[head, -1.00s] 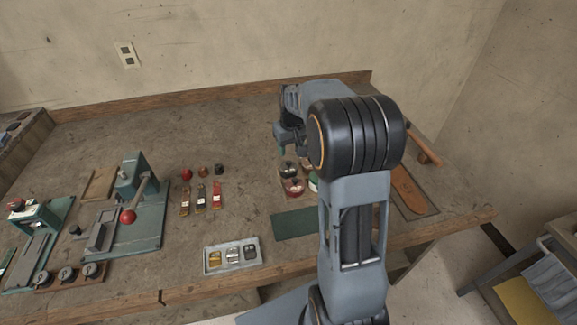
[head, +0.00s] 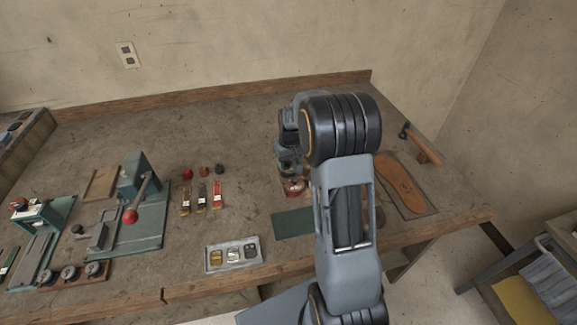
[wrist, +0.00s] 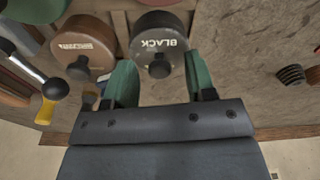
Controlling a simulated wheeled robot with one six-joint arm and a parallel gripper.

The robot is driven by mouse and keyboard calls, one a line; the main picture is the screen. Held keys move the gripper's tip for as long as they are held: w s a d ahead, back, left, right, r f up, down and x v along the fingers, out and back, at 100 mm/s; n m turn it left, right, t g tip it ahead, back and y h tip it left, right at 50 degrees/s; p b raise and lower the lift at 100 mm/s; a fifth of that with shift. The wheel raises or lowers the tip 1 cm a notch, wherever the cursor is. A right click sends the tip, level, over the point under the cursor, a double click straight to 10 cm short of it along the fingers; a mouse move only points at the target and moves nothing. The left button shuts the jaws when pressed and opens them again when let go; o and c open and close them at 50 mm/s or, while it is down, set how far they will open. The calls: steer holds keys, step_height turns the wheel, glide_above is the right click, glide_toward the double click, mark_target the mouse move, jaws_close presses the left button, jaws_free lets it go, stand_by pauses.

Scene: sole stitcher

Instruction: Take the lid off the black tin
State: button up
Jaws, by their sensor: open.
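The black tin's lid (wrist: 160,28), lettered BLACK and topped by a dark knob (wrist: 160,68), shows in the upper middle of the wrist view. My gripper (wrist: 160,64) is open, its two green fingers on either side of the knob with a gap to each. The lid still sits over the tin; the tin's body is hidden below it. In the head view my gripper (head: 287,160) is over the cluster of tins at the right of the bench, and my arm hides much of that spot.
A tin with a brown lid (wrist: 84,46) stands close left of the black one in the wrist view. A green mat (head: 293,222), a metal tray (head: 232,256) and a shoe sole (head: 399,185) lie around.

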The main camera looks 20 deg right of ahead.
jaws_close()
steer(key=shift+r, duration=0.1)
stand_by(0.3)
